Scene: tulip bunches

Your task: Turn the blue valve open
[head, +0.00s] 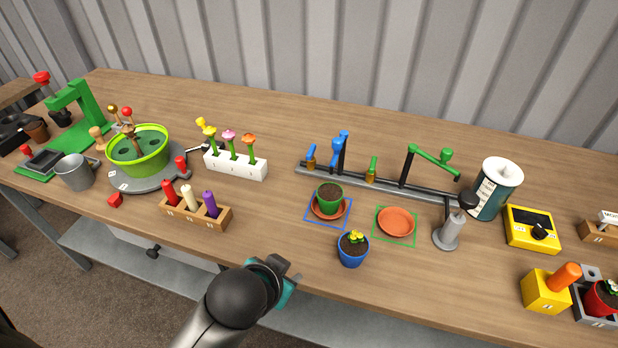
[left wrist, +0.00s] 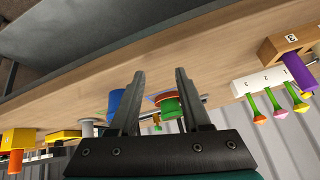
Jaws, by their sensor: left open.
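The blue valve (head: 311,152) has a blue handle on a brass body and stands at the left end of a grey rail (head: 334,181). A blue spout on a dark post (head: 342,145) rises just right of it. My left gripper (head: 281,269) is open and empty near the table's front edge, apart from the valve and well in front of it. Its two fingers (left wrist: 159,73) stand apart in the left wrist view, where the scene appears upside down. I cannot make out the blue valve there. My right gripper is not in view.
A green pot (head: 329,196) on a saucer and a blue flowerpot (head: 352,250) stand between gripper and rail. A green valve (head: 372,168) is farther right. A candle block (head: 215,220) and white flower block (head: 246,168) are left. Wood between candle block and green pot is clear.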

